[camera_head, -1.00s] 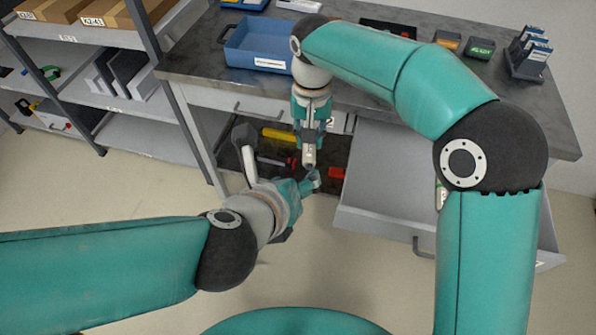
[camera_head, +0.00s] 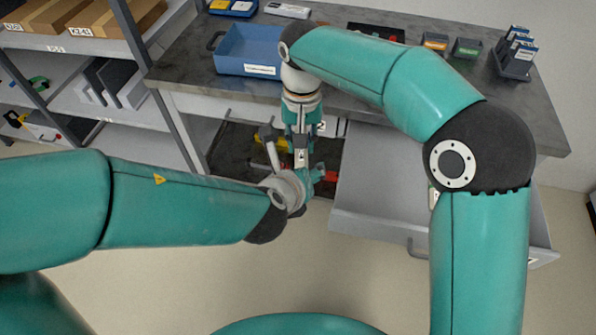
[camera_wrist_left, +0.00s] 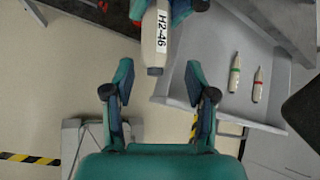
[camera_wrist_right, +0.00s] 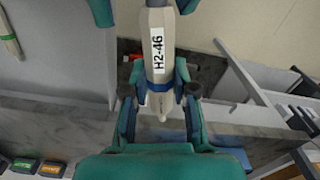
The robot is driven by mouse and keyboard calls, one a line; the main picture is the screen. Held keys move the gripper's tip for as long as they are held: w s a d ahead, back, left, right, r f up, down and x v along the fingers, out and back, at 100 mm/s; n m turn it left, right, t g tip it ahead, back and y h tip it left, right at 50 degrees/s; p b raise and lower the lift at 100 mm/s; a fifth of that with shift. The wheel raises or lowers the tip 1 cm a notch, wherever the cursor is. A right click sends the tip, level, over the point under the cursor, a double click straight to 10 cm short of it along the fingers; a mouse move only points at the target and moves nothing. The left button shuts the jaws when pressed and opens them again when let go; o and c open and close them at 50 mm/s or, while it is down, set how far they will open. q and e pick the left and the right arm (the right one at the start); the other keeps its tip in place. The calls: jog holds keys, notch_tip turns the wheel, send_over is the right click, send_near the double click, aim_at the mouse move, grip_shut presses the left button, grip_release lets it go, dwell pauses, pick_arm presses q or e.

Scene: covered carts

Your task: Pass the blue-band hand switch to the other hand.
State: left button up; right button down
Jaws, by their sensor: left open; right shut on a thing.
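The blue-band hand switch (camera_wrist_right: 158,55) is a pale, slender body labelled H2-46. Its blue band (camera_wrist_right: 158,85) lies between the fingers of my right gripper (camera_wrist_right: 158,95), which is shut on it. In the head view the switch (camera_head: 301,157) hangs down from my right gripper (camera_head: 302,128). My left gripper (camera_wrist_left: 160,95) is open and empty in the left wrist view, with the free end of the switch (camera_wrist_left: 157,50) just ahead of and roughly centred between its fingers. In the head view my left gripper (camera_head: 303,178) is close below the switch, its fingers partly hidden.
An open grey drawer (camera_head: 375,190) holds a green-band switch (camera_wrist_left: 234,73) and a red-band switch (camera_wrist_left: 257,85). A blue tray (camera_head: 245,68) stands on the dark worktop (camera_head: 185,68). Shelves (camera_head: 80,100) stand at left. The floor in front is clear.

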pick_arm(q)
jog(key=c, duration=1.1)
jog(key=shift+r, duration=0.1)
grip_shut()
pick_arm(e)
jog(key=c, duration=0.8)
grip_release()
jog(key=shift+c, duration=0.2)
